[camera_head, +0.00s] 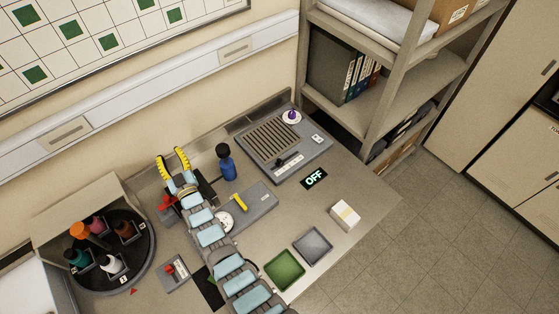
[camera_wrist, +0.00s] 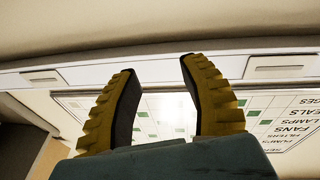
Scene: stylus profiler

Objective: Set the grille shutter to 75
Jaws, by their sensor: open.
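The grille unit (camera_head: 309,166) is a grey box at the back right of the bench, with a dark slatted grille (camera_head: 270,140) on top. A small black part sits at the front end of the slats, above a pale marked strip (camera_head: 289,162); its numbers are too small to read. A purple knob (camera_head: 291,116) on a white dial stands at the back right corner of the unit. My gripper (camera_head: 173,160) is open and empty, raised to the left of the unit and apart from it. The wrist view shows its yellow fingers (camera_wrist: 160,100) spread before the wall.
A dark blue bottle (camera_head: 227,165) stands between my gripper and the grille unit. An OFF display (camera_head: 314,179), a white box (camera_head: 344,215), a grey tray (camera_head: 313,246) and a green tray (camera_head: 285,270) lie rightward. A round carousel (camera_head: 103,283) holds bottles at left.

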